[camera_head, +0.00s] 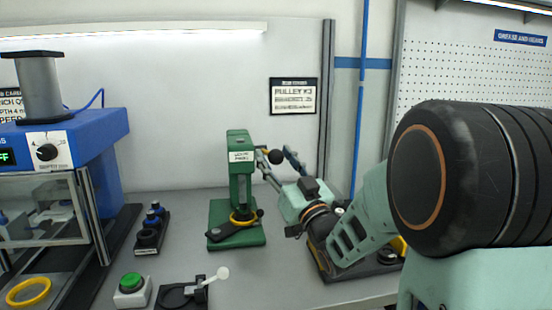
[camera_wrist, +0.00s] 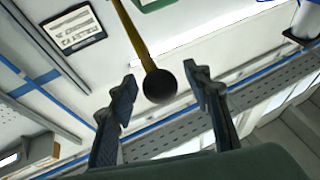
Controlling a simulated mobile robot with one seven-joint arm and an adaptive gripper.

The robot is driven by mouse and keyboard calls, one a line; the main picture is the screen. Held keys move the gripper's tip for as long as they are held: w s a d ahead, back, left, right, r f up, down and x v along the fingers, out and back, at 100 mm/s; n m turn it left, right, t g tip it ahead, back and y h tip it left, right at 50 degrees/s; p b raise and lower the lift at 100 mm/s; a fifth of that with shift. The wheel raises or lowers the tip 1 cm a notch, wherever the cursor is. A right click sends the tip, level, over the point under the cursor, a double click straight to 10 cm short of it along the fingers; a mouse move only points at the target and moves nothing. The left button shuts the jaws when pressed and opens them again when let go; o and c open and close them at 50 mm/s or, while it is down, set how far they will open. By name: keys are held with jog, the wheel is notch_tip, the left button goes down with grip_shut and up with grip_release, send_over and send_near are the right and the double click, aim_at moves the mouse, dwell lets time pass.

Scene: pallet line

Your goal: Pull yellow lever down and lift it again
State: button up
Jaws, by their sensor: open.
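The yellow lever (camera_wrist: 135,38) is a thin rod ending in a black ball knob (camera_wrist: 160,86). The knob also shows in the head view (camera_head: 275,157), beside the top of a green arbor press (camera_head: 240,180) on the grey bench. The yellow rod is hard to make out in the head view. My gripper (camera_wrist: 161,82) is open, its dark fingers on either side of the knob. A gap shows between the knob and each finger in the wrist view. My gripper in the head view (camera_head: 275,155) reaches the knob from the right.
A blue machine (camera_head: 100,130) with a clear guard stands at left. A green button box (camera_head: 132,288), a small fixture with a white-knobbed lever (camera_head: 205,282) and a rack of dark parts (camera_head: 151,228) are on the bench. A sign (camera_head: 293,96) hangs behind the press.

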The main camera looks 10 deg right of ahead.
grip_shut()
dwell(0.4)
